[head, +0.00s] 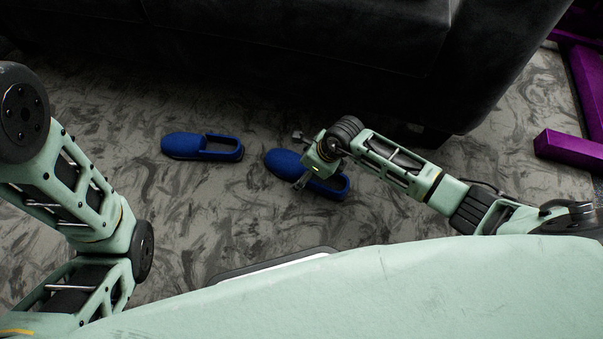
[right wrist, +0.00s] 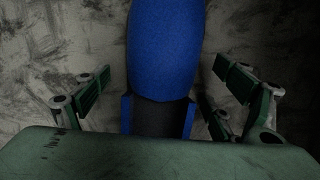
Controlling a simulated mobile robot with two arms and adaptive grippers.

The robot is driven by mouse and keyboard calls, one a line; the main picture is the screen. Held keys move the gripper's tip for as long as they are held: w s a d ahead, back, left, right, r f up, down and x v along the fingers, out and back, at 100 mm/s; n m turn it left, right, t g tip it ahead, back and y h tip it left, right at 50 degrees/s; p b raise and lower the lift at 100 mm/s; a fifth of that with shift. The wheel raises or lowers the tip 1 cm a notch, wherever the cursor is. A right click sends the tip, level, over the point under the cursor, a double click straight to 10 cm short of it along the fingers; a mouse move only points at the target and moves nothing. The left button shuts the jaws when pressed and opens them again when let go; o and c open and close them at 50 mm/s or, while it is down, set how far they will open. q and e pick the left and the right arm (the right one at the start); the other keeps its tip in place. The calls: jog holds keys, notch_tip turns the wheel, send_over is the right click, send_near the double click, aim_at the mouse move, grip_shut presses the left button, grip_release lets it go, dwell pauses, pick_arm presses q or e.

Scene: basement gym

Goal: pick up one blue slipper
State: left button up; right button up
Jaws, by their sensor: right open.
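Two blue slippers lie on the grey mottled floor in front of the dark sofa. The left slipper (head: 186,146) lies clear of both arms. The right slipper (head: 283,162) is partly hidden under my right gripper (head: 299,160) in the head view. In the right wrist view the blue slipper (right wrist: 165,50) runs up the middle, between the spread fingers of my open right gripper (right wrist: 163,98). The fingers stand apart from its sides, with floor visible between. My left arm is at the left of the head view, but its gripper is not visible.
A black sofa (head: 300,40) stands along the back, close behind the slippers. A purple metal frame (head: 570,148) is at the far right. The floor (head: 185,215) left of and in front of the slippers is free.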

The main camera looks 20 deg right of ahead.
jog(key=shift+r, duration=0.1)
jog(key=c, duration=1.3)
jog(key=shift+c, duration=0.2)
